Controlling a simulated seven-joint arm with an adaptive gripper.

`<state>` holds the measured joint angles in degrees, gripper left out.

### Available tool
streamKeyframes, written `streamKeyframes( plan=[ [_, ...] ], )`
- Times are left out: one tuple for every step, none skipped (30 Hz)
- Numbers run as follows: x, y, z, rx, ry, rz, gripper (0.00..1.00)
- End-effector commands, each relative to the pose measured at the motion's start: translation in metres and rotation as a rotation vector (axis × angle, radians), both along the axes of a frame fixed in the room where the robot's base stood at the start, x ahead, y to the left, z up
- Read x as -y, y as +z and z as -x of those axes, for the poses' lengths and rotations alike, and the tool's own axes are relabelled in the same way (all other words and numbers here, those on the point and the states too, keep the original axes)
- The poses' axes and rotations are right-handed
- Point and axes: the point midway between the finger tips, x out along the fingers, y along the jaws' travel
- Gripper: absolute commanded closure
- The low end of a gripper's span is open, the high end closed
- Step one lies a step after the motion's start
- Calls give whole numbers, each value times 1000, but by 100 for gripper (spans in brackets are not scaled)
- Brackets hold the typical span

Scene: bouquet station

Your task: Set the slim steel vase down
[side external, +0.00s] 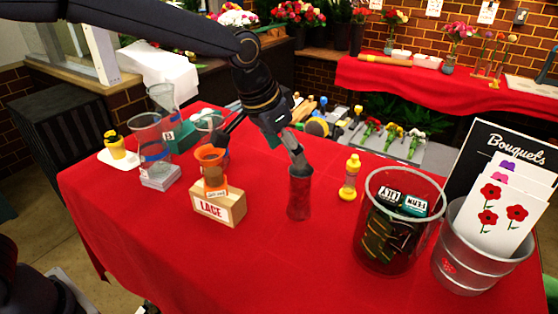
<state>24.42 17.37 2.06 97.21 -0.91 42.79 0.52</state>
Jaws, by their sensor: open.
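The slim steel vase (299,192) stands upright on the red tablecloth near the table's middle, its surface mirroring the red. My gripper (259,152) is above and to the left of the vase, with its fingers spread wide. One finger reaches down to the vase's rim; I cannot tell whether it touches or dips inside. The other finger is well to the left, near the orange vessel. Nothing shows held between the fingers.
A wooden LACE box (219,208) with an orange vessel (211,157) stands to the left. A yellow bottle (349,178) and a clear bucket (398,222) stand to the right. Clear vases (152,150) are at the left. Cloth (290,265) in front is bare.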

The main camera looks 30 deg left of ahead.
Motion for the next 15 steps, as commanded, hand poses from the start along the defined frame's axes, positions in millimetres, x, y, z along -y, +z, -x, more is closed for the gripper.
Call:
streamKeyframes(
  plan=[
    [-1,7,2,3,0,1,27],
    [-1,9,3,1,0,0,27],
    [-2,12,5,1,1,1,27],
    [-5,15,6,3,4,2,27],
    [-8,19,9,4,9,2,27],
    [-15,24,14,6,19,4,27],
    [-23,29,19,8,31,6,27],
    [-33,35,26,12,45,8,27],
    [-48,44,38,19,68,12,27],
    [-61,50,49,24,88,15,27],
    [-75,56,62,29,111,17,27],
    [-93,62,82,35,142,20,27],
    [-106,66,97,41,166,22,27],
    [-118,68,113,46,189,24,27],
    [-133,69,134,56,220,25,27]
  ],
)
